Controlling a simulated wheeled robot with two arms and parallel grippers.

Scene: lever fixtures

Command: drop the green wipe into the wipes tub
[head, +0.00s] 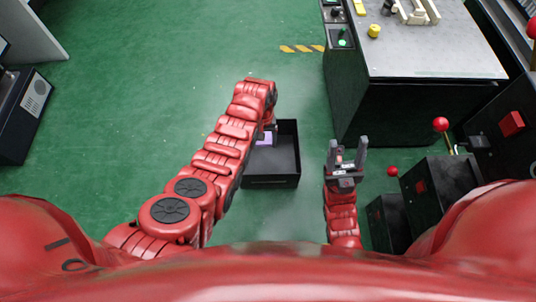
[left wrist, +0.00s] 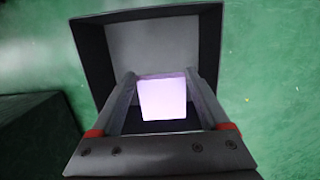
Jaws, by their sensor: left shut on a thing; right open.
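The black open-topped tub (head: 270,183) stands on the green floor near the middle of the head view; its inside also fills the upper middle of the left wrist view (left wrist: 165,45). My left gripper (head: 268,132) is over the tub, with its fingers shut on a pale lilac, flat-faced piece (left wrist: 163,100). This piece looks lilac, not green, and shows partly in the head view (head: 264,139). I cannot tell whether it touches the tub floor. No green wipe shows apart from it. My right gripper (head: 348,146) is open and empty, to the right of the tub.
A grey-topped bench (head: 425,45) stands at the upper right with a yellow knob (head: 374,31). Dark lever fixtures with a red ball knob (head: 440,124) stand at the right. A black cabinet (head: 22,115) is at the left.

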